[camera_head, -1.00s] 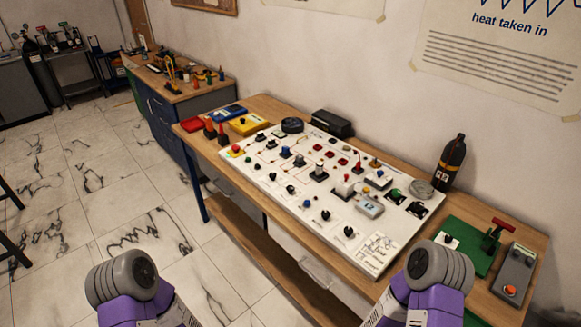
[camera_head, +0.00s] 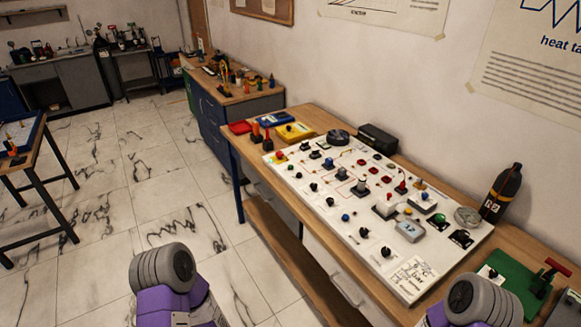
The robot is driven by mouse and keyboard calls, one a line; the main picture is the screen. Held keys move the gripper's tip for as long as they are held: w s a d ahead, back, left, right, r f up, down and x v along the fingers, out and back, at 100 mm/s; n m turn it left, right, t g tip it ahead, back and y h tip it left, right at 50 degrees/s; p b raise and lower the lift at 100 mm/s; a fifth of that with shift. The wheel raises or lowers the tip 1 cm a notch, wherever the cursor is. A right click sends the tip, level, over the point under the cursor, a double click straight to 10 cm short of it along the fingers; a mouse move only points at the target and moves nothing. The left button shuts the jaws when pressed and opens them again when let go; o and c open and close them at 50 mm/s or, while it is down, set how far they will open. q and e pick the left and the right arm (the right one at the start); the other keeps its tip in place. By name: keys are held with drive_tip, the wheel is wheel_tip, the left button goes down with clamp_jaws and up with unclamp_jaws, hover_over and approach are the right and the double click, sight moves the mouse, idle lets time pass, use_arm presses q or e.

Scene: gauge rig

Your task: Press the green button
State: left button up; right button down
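A white panel (camera_head: 450,262) with many buttons, knobs and switches lies on a wooden bench in front of me. A small round green button (camera_head: 439,218) is near its right end, close to a black knob (camera_head: 461,237) and a grey box (camera_head: 410,231). Only upper parts of my two arms, with grey rounded joints and purple links, show at the bottom edge. Both grippers are out of view, and nothing of mine is seen touching the panel.
A dark bottle (camera_head: 502,193) stands at the bench's right rear. A green board (camera_head: 512,279) with a red-handled device lies right of the panel. A black box (camera_head: 377,138) sits behind it. The tiled floor left of the bench is open.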

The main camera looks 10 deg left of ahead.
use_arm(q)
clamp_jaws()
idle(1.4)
